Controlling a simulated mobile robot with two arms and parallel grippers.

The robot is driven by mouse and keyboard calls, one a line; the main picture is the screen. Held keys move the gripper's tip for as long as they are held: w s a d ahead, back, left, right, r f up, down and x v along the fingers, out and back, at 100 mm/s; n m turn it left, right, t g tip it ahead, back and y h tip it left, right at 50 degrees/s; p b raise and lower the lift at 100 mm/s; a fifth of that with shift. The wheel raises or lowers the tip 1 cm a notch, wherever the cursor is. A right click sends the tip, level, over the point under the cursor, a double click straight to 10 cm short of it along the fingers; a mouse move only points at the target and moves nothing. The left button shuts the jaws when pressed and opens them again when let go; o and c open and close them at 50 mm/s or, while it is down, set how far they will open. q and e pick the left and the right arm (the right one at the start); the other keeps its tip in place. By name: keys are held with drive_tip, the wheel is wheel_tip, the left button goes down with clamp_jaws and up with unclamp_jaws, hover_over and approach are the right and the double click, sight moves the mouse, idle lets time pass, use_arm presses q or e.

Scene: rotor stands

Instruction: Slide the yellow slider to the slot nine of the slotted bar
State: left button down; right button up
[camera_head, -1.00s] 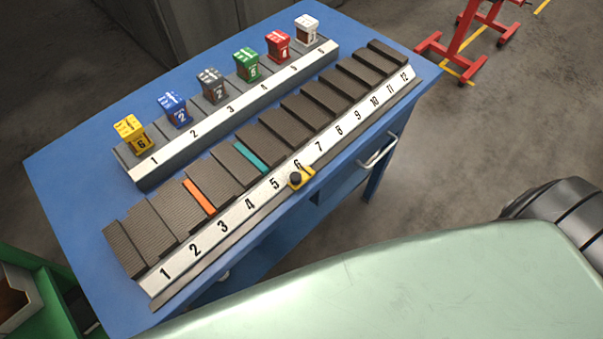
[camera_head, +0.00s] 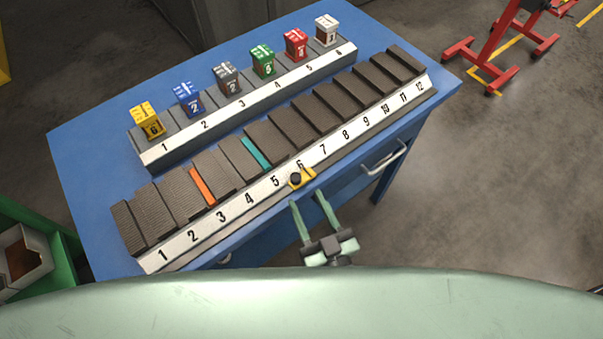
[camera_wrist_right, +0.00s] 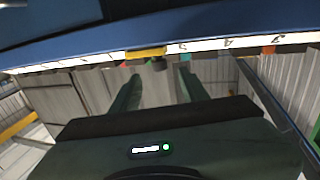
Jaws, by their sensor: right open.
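The yellow slider (camera_head: 302,178) with a black knob sits on the front rail of the slotted bar (camera_head: 222,214), just below the number 6. The bar's white strip carries numbers 1 to 12, and slot nine (camera_head: 366,121) is up and to the right of the slider. My right gripper (camera_head: 308,197) is open and empty, its two green fingers pointing at the slider from just in front of the table edge, apart from it. In the right wrist view the slider (camera_wrist_right: 146,53) shows ahead, between and beyond the open fingers (camera_wrist_right: 158,80). My left gripper is not in view.
A blue table (camera_head: 90,205) bears the bar and a shorter rack (camera_head: 160,158) with several coloured numbered blocks. Orange (camera_head: 203,187) and teal (camera_head: 256,153) pieces sit in the bar. A drawer handle (camera_head: 384,158) sticks out at the table's front right.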

sight(298, 183)
drive_tip(key=p+x, duration=0.2)
drive_tip(key=x, duration=0.5)
drive_tip(key=shift+w+a, duration=0.1)
drive_tip(key=shift+w, duration=0.25)
clamp_jaws()
idle(1.1)
